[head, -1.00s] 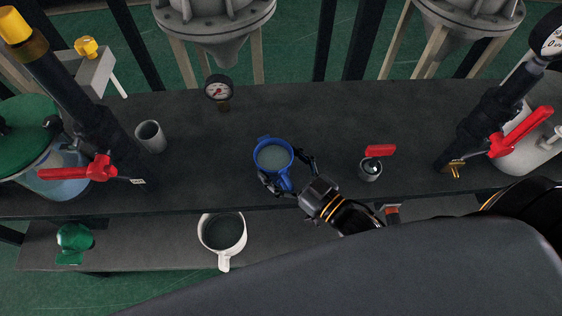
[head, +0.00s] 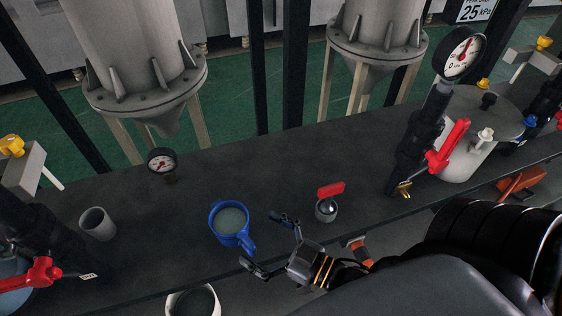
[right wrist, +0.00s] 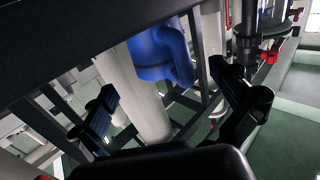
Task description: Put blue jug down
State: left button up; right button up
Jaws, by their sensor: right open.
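The blue jug (head: 231,222) stands upright on the dark bench (head: 270,163) in the head view, with greyish liquid inside and its handle towards the lower right. My right gripper (head: 262,241) is open and empty, to the right of the jug and apart from it, with its fingers either side of the handle's direction. In the right wrist view the blue jug (right wrist: 160,52) shows beyond the open fingers of the right gripper (right wrist: 170,100). My left gripper is not in view.
A gauge (head: 162,161) is behind. Bare bench lies behind the blue jug.

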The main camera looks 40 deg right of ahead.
jog(key=v, duration=0.6)
jog(key=shift+s+d, duration=0.1)
jog(key=shift+s, duration=0.05)
dwell(0.3)
